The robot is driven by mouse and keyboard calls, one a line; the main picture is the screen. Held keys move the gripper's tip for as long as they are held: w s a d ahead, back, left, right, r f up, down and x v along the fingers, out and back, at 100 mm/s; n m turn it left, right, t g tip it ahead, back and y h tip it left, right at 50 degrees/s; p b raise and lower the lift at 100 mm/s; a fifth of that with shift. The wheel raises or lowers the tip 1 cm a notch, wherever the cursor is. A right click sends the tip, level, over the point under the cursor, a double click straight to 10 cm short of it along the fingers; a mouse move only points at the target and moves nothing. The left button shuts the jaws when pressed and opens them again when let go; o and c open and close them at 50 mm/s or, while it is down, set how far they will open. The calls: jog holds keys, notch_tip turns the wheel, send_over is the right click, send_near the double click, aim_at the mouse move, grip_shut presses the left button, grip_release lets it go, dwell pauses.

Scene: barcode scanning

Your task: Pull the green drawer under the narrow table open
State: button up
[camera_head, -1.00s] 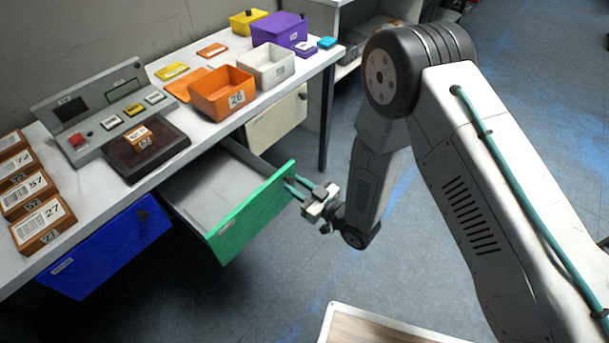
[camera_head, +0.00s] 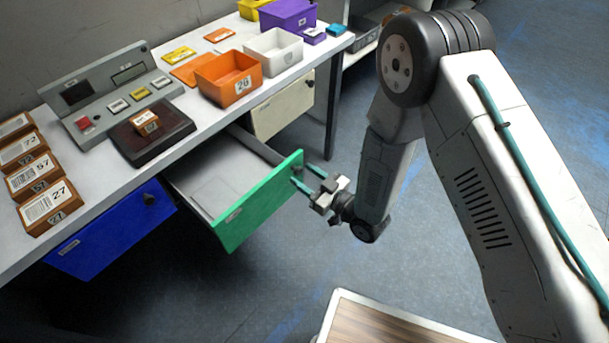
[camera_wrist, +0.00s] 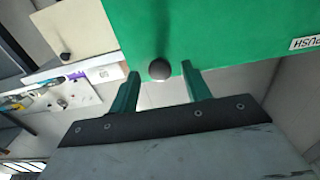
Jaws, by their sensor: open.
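The green drawer (camera_head: 262,205) under the narrow table (camera_head: 100,190) is pulled out, with its grey, empty-looking inside showing. Its green front fills the top of the wrist view (camera_wrist: 230,35). My gripper (camera_head: 300,174) is at the right end of that front. In the wrist view its teal fingers (camera_wrist: 160,70) are apart, one on each side of the dark round knob (camera_wrist: 160,70). The fingers do not appear to press on the knob.
A closed blue drawer (camera_head: 110,230) is left of the green one, a cream drawer (camera_head: 283,105) right of it. Boxes, bins and a scanning console (camera_head: 105,95) stand on the tabletop. A wood-topped surface (camera_head: 390,325) is at the bottom. Floor between is clear.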

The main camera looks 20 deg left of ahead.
jog(key=v, duration=0.7)
dwell(0.4)
